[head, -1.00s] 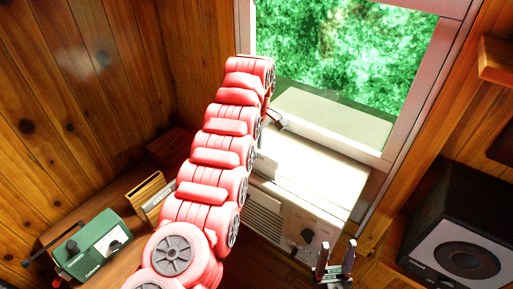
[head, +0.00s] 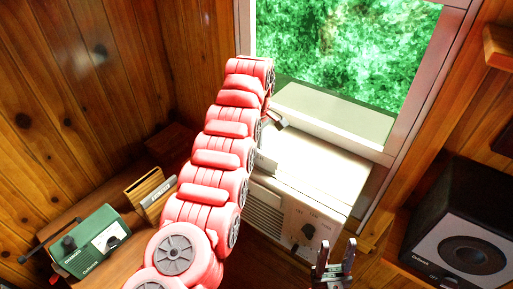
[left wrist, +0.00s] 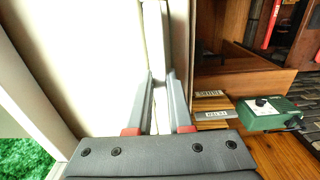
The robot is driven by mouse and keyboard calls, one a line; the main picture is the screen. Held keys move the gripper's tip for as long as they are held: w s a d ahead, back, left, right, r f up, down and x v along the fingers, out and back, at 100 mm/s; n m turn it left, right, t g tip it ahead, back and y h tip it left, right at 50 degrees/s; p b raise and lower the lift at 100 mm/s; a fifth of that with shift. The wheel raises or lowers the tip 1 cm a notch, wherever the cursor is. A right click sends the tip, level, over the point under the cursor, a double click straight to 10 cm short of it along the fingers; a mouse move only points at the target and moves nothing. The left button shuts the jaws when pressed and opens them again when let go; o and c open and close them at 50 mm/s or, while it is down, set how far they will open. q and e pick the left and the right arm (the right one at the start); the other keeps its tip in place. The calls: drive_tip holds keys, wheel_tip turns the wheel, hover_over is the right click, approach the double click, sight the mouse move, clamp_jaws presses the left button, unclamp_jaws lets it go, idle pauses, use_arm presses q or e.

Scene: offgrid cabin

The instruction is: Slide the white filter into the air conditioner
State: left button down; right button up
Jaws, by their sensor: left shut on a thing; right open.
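The cream air conditioner (head: 316,160) sits below the window, with its front grille and knob facing the room. My left gripper (left wrist: 160,75) is shut on a thin white edge, which looks like the white filter (left wrist: 157,58), beside the air conditioner. In the head view my red left arm hides most of that gripper and the filter; only a small pale piece shows beside the arm. I cannot tell how far the filter is in. My right gripper (head: 335,250) is open and empty in front of the air conditioner.
A green radio (head: 92,243) and a wooden holder (head: 150,188) stand on the wooden surface at the left. A black speaker (head: 460,235) stands at the right. The window frame (head: 405,150) and wood walls border the air conditioner closely.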

use_arm(q)
drive_tip(key=shift+f+b, duration=0.75)
drive_tip(key=shift+f, duration=0.4)
drive_tip(key=c, duration=0.7)
unclamp_jaws()
drive_tip(key=shift+c, duration=0.2)
drive_tip(key=shift+r, duration=0.5)
wheel_tip(320, 180, up, 3)
drive_tip(key=shift+a+r+p, duration=0.15)
drive_tip(key=shift+p, duration=0.15)
wheel_tip(320, 180, up, 13)
drive_tip(key=p, duration=1.3)
drive_tip(key=shift+d, duration=0.2)
drive_tip(key=shift+s, duration=0.1)
